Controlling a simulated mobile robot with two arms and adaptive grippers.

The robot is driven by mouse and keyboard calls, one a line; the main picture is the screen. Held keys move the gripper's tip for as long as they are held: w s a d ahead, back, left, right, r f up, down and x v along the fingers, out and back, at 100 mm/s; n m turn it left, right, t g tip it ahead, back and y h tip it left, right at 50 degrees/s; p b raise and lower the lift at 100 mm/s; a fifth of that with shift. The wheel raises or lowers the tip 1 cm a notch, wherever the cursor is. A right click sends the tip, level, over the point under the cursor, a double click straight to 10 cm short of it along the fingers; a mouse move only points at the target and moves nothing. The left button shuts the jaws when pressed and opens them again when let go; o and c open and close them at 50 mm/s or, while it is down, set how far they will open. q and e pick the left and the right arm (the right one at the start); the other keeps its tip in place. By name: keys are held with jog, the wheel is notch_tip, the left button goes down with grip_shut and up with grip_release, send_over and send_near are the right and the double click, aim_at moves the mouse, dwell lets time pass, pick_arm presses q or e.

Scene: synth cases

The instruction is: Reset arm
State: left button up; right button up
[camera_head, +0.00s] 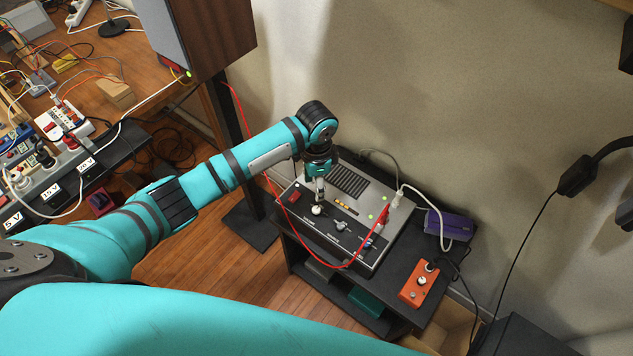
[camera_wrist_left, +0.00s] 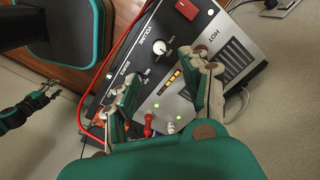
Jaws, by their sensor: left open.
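My left gripper (camera_head: 319,190) hangs over the front panel of a grey and black amplifier-like box (camera_head: 350,182). In the left wrist view its two fingers (camera_wrist_left: 163,88) are spread apart with nothing between them. The box (camera_wrist_left: 235,50) lies behind the fingers there, with VOLUME and HOT lettering. A white knob (camera_wrist_left: 159,47) is just beyond the fingertips; I cannot tell whether they touch it. In the head view this knob (camera_head: 316,209) is close below the gripper. A small dark gripper (camera_wrist_left: 38,106), apparently my right one, shows far left in the wrist view; its finger opening is unclear.
The box stands on a black cart (camera_head: 405,270) against the wall. A red cable (camera_head: 303,245) loops across its front to a red plug (camera_head: 384,214). An orange pedal (camera_head: 418,284) and a purple box (camera_head: 450,224) sit right. A cluttered desk and speaker (camera_head: 205,35) are left.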

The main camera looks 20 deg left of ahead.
pick_arm(q)
jog(key=shift+r, duration=0.1)
dwell(0.4)
jog(key=s+d+f+n+t+h, duration=0.15)
jog(key=s+d, duration=0.45)
jog(key=s, duration=0.6)
jog(key=s+a+r+n+t+y, duration=0.1)
jog(key=s+a+r+n, duration=0.1)
jog(key=s+a+n, duration=0.35)
jog(key=s+a+r+n+t, duration=0.1)
jog(key=s+a+r+n, duration=0.15)
jog(key=s+a, duration=0.45)
notch_tip(320, 180, down, 27)
jog(key=s+g, duration=0.1)
jog(key=s, duration=0.1)
jog(key=s+a+f+g, duration=0.1)
jog(key=s+a+f, duration=0.1)
jog(key=s+f, duration=1.3)
jog(key=shift+s, duration=0.85)
jog(key=shift+f+m+g+y, duration=0.1)
jog(key=shift+m+g+y, duration=0.15)
